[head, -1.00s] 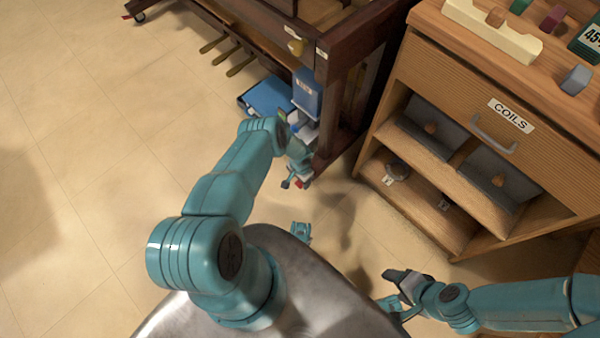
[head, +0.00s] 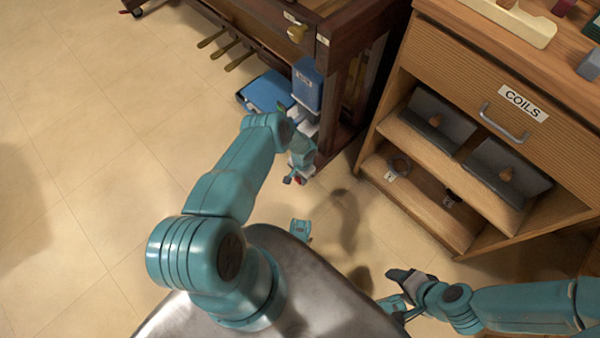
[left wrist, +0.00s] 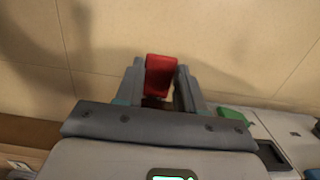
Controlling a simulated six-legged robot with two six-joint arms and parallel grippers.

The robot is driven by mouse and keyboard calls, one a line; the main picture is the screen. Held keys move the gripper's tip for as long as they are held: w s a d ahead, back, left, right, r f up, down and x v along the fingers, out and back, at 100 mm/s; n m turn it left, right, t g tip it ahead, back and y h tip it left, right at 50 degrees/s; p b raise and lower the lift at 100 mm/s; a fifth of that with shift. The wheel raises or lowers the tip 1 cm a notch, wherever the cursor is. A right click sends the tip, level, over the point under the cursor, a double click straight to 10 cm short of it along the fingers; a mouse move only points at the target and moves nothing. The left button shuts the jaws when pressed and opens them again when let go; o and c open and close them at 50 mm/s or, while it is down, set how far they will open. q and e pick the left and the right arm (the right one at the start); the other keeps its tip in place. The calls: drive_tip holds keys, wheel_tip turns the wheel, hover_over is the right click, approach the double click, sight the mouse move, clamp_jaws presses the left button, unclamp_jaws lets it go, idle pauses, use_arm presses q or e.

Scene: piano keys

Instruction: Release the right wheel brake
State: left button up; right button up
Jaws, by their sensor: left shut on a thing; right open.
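The right wheel brake shows as a red pedal (left wrist: 160,76) between the two fingers of my left gripper (left wrist: 160,88) in the left wrist view. My left gripper is shut on it. In the head view, my left gripper (head: 294,180) is low beside the near leg of the dark wooden piano (head: 345,130), with only a speck of red showing. The wheel behind the pedal is mostly hidden. My right gripper (head: 392,275) is open and empty, above the floor at the lower right.
A wooden cabinet (head: 470,75) labelled COILS stands right of the piano, with grey bins on its shelves. A blue box (head: 307,85) and a blue flat case (head: 265,92) lie by the piano leg. Brass pedals (head: 225,50) stick out. The floor at left is clear.

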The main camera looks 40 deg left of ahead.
use_arm(q)
drive_tip(key=shift+w+f+b, duration=0.15)
drive_tip(key=shift+w+b, duration=0.05)
drive_tip(key=shift+b, duration=0.15)
drive_tip(key=shift+r+g, duration=0.25)
drive_tip(key=shift+g, duration=0.05)
drive_tip(key=o, duration=1)
use_arm(e)
drive_tip(key=shift+w+d+f, duration=0.15)
drive_tip(key=shift+w+f, duration=0.05)
drive_tip(key=shift+f, duration=0.6)
use_arm(q)
drive_tip(key=shift+o, duration=0.2)
wheel_tip(320, 180, up, 16)
drive_tip(key=w+p, duration=0.2)
drive_tip(key=p, duration=0.4)
drive_tip(key=shift+r+p, duration=0.15)
drive_tip(key=shift+p, duration=0.15)
use_arm(e)
wheel_tip(320, 180, up, 6)
drive_tip(key=s, duration=0.1)
drive_tip(key=shift+a, duration=0.4)
use_arm(q)
drive_tip(key=shift+s+d, duration=0.1)
